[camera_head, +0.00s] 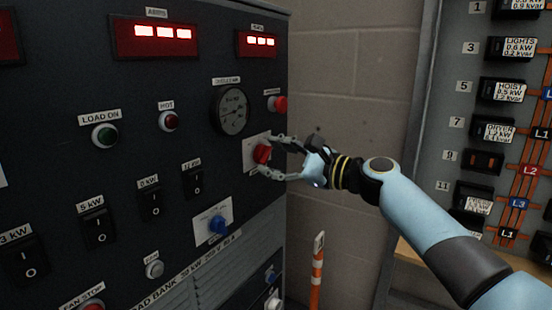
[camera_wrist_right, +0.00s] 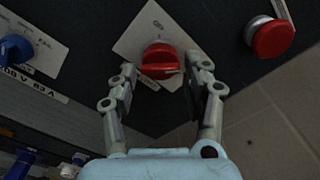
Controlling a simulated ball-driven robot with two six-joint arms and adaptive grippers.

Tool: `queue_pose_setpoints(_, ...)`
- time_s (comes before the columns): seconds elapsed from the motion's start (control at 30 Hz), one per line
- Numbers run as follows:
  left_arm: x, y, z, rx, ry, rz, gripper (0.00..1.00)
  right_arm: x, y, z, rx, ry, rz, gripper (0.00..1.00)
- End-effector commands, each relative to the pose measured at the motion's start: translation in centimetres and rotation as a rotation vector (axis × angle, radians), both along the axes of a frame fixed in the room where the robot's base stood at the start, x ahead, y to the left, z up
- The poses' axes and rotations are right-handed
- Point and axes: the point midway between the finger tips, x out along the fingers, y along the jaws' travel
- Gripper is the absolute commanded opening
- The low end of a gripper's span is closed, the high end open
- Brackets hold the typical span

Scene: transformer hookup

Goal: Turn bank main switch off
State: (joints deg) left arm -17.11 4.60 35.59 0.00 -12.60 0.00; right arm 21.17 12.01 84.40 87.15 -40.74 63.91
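The bank main switch is a red rotary knob (camera_head: 261,154) on a pale square plate (camera_head: 251,150), at the right edge of the dark load bank panel. My right gripper (camera_head: 268,157) is at this knob, its fingers spread to either side. In the right wrist view the red knob (camera_wrist_right: 160,61) sits between and just beyond the two fingertips (camera_wrist_right: 162,78), with its handle bar lying roughly level. The fingers look apart from each other, and I cannot tell whether they touch the knob. My left gripper is not in view.
A red mushroom button (camera_head: 280,104) sits above the knob and also shows in the right wrist view (camera_wrist_right: 272,38). A blue selector (camera_head: 217,225) is below left. A breaker board (camera_head: 490,130) stands at the right. A striped post (camera_head: 317,270) stands below my right arm.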

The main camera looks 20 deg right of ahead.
Motion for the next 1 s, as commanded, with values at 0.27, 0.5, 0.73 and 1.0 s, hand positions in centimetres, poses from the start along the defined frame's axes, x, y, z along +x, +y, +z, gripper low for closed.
queue_pose_setpoints(0.27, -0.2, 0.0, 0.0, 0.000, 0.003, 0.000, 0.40, 0.0, 0.0, 0.0, 0.000, 0.000, 0.000, 0.10)
queue_pose_setpoints(0.5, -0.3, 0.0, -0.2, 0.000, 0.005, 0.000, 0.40, 0.0, 0.0, -0.1, -0.013, -0.009, 0.000, 0.08)
queue_pose_setpoints(0.73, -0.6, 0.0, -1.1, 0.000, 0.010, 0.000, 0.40, 0.0, -0.1, -0.3, -0.090, -0.068, 0.000, 0.08)
queue_pose_setpoints(1.0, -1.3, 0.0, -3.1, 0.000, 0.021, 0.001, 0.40, 0.0, -0.1, -0.5, -0.266, -0.205, 0.001, 0.08)
